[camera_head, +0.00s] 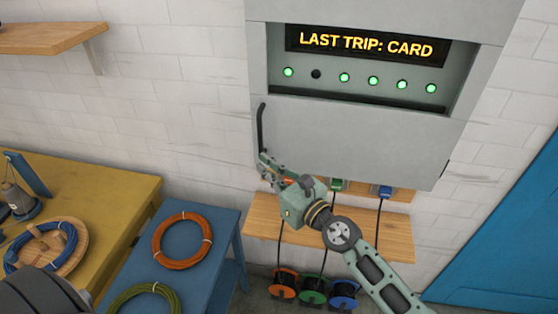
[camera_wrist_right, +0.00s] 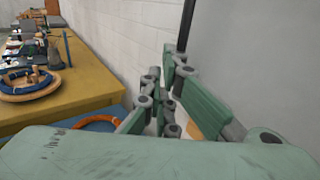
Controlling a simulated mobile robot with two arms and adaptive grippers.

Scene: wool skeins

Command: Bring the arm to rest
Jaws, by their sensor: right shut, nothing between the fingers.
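My right arm reaches up from the lower right in the head view. Its gripper (camera_head: 265,166) is shut and empty, just below the lower end of the black handle (camera_head: 260,125) on the grey cabinet's lower panel (camera_head: 350,140). I cannot tell whether it touches the handle. In the right wrist view the gripper (camera_wrist_right: 162,78) shows its folded green fingers close to the grey panel, with the dark handle (camera_wrist_right: 186,22) rising beyond them. My left gripper is not in view.
A wooden shelf (camera_head: 350,236) is under the cabinet, with cord reels (camera_head: 313,290) below. The cabinet display (camera_head: 366,45) reads "LAST TRIP: CARD"; one lamp is dark, the others green. A blue table (camera_head: 216,222) with coils and a yellow table (camera_head: 110,190) stand left.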

